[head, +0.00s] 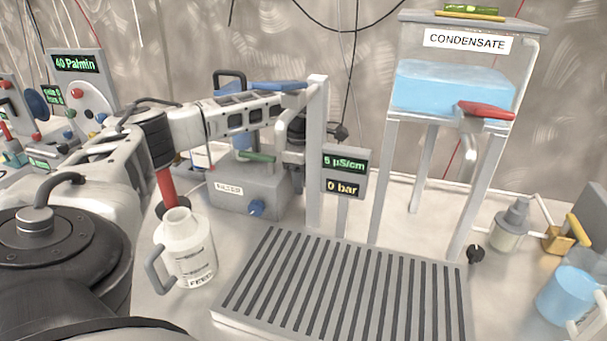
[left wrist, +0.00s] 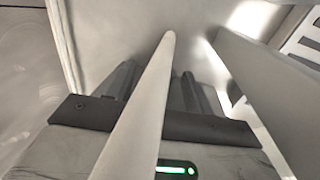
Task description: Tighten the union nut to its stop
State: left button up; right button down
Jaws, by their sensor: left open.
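My left arm reaches in from the left, and its gripper (head: 297,130) is at the white upright post (head: 317,150), partly hidden behind it. In the left wrist view the gripper (left wrist: 156,74) is open, with its two dark fingers apart. A pale rod (left wrist: 150,100) crosses in front of the fingers, and I cannot tell whether they touch anything. I cannot make out the union nut for certain in either view. The grey filter box (head: 240,190) stands below the gripper. My right gripper is not in view.
A white feed jug (head: 187,250) stands in front of the filter box. A slatted drain tray (head: 340,290) lies at the front. A display reading 0 bar (head: 344,172) stands right of the post. The condensate tank (head: 455,88) stands on legs at the back right.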

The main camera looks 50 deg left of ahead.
pick_arm(q)
jog(key=c, duration=1)
jog(key=shift+o, duration=0.2)
jog(key=shift+w+r+g+p, duration=0.1)
jog(key=shift+r+g+p, duration=0.2)
jog(key=shift+p, duration=0.4)
jog(key=shift+g+h+p, duration=0.3)
jog(key=shift+p, duration=0.2)
jog(key=shift+w+a+f+g, duration=0.1)
jog(key=shift+w+f+g, duration=0.1)
jog(key=shift+g, duration=0.3)
jog(key=shift+h+p, duration=0.3)
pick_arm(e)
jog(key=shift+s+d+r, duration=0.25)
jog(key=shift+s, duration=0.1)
pick_arm(q)
jog(key=o, duration=1)
jog(key=shift+s, duration=0.1)
jog(key=shift+c, duration=0.2)
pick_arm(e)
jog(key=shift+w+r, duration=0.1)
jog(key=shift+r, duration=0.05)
